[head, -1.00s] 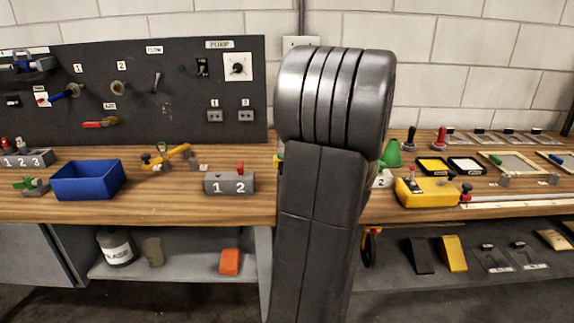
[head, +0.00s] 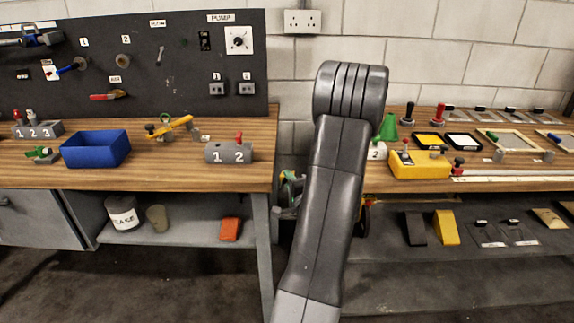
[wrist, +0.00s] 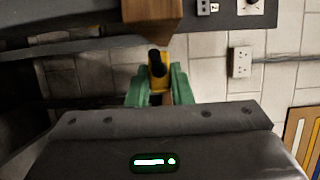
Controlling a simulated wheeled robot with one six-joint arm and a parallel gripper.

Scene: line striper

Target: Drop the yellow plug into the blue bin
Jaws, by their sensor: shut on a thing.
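The yellow plug (wrist: 160,82), with a black end, is held between the green fingers of my gripper (wrist: 158,88) in the wrist view. In the head view my gripper (head: 289,187) shows only partly, beside the right end of the left bench and mostly behind my arm. The plug cannot be made out clearly there. The blue bin (head: 95,152) stands on the left part of the wooden bench (head: 120,178), well to the left of my gripper. Its inner floor is mostly hidden. The bin is not in the wrist view.
A grey block marked 1 2 (head: 228,153) and a yellow-handled valve (head: 170,127) stand right of the bin. The bench's end (wrist: 152,35) lies just ahead in the wrist view. A second bench with a yellow box (head: 420,165) is at right.

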